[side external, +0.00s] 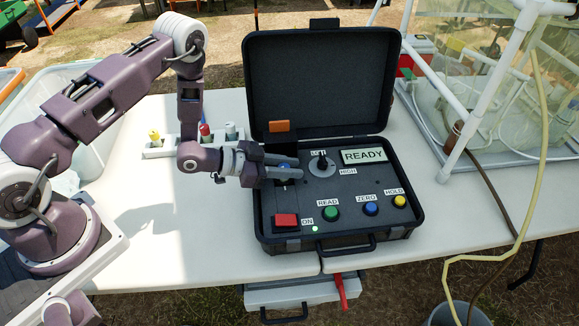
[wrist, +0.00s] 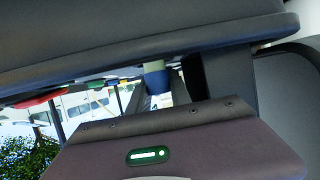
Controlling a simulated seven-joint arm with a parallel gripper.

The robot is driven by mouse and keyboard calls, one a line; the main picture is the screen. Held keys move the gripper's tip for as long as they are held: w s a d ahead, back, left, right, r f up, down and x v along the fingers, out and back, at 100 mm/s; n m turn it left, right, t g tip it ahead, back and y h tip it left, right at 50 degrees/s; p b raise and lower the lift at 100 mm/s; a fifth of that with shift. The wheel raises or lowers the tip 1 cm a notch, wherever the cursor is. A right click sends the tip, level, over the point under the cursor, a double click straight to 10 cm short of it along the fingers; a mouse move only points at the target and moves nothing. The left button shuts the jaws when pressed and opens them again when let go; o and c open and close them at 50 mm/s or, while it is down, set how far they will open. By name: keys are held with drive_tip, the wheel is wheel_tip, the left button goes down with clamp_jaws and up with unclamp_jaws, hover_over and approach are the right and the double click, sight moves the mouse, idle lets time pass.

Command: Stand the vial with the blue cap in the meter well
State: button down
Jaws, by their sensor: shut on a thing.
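The meter is an open black case (side external: 335,225) on the white table, with a display that reads READY. My gripper (side external: 292,167) reaches in from the left over the left part of its panel. In the wrist view a blue band with a pale part (wrist: 158,82) shows beyond my gripper's body. The meter well is hidden beneath the gripper and vial, so I cannot tell how deep the vial sits.
An upright orange-tipped flap (side external: 280,127) stands just behind my fingers. A black knob (side external: 322,160) is close to their right. The red switch (side external: 286,220) and coloured buttons lie in front. A white rack (side external: 160,152) with other capped vials stands behind my arm.

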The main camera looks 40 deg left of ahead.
drive_tip(key=shift+f, duration=0.15)
drive_tip(key=c, duration=1.5)
unclamp_jaws()
drive_tip(key=shift+o, duration=0.2)
